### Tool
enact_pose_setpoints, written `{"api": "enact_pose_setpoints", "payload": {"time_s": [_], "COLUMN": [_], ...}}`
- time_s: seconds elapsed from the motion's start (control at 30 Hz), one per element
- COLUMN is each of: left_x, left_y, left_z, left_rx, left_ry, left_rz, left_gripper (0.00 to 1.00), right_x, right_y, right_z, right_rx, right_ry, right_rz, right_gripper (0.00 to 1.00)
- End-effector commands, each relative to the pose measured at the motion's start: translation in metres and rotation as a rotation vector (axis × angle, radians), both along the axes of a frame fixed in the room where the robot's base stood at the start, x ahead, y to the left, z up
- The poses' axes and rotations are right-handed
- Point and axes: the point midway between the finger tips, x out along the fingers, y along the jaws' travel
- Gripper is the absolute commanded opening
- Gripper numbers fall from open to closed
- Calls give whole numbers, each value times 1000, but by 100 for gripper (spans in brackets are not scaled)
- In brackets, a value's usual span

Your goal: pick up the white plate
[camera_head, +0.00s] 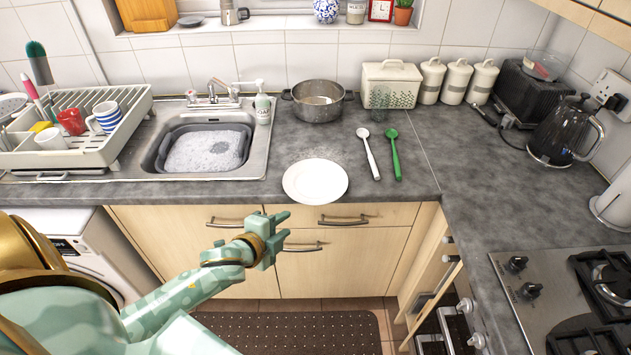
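The white plate (315,182) lies flat on the grey counter, near its front edge and to the right of the sink. My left gripper (283,232) is in front of the counter, before the cabinet drawers, nearer to me than the plate and apart from it. Its two fingers are spread with a gap between them, and nothing shows in it. My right gripper is not in view.
The soapy sink (262,140) and a dish rack (90,155) with cups are on the left. A pot (318,112) stands behind the plate. A white spoon (369,155) and a green spoon (394,155) lie to its right.

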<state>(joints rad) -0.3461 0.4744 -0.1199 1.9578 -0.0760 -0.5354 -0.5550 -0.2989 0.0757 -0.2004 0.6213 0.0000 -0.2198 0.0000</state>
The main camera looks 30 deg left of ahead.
Motion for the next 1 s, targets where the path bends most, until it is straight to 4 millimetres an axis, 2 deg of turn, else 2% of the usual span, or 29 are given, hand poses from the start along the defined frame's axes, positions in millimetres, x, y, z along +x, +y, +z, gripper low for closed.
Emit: {"api": "enact_pose_setpoints", "payload": {"time_s": [0.4, 0.67, 0.9, 1.0], "left_x": [81, 104, 139, 145], "left_y": [1, 0, -2, -2], "left_z": [-40, -49, -65, -68], "left_rx": [8, 7, 6, 7], "left_ry": [-1, -1, 0, 0], "left_rz": [-4, -3, -3, -4], "left_gripper": [32, 32, 32, 32], "right_x": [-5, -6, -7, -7], "right_y": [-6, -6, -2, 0], "right_z": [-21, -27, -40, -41], "right_rx": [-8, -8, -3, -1], "right_ry": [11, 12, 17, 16], "right_rz": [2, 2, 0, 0], "right_gripper": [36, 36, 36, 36]}}
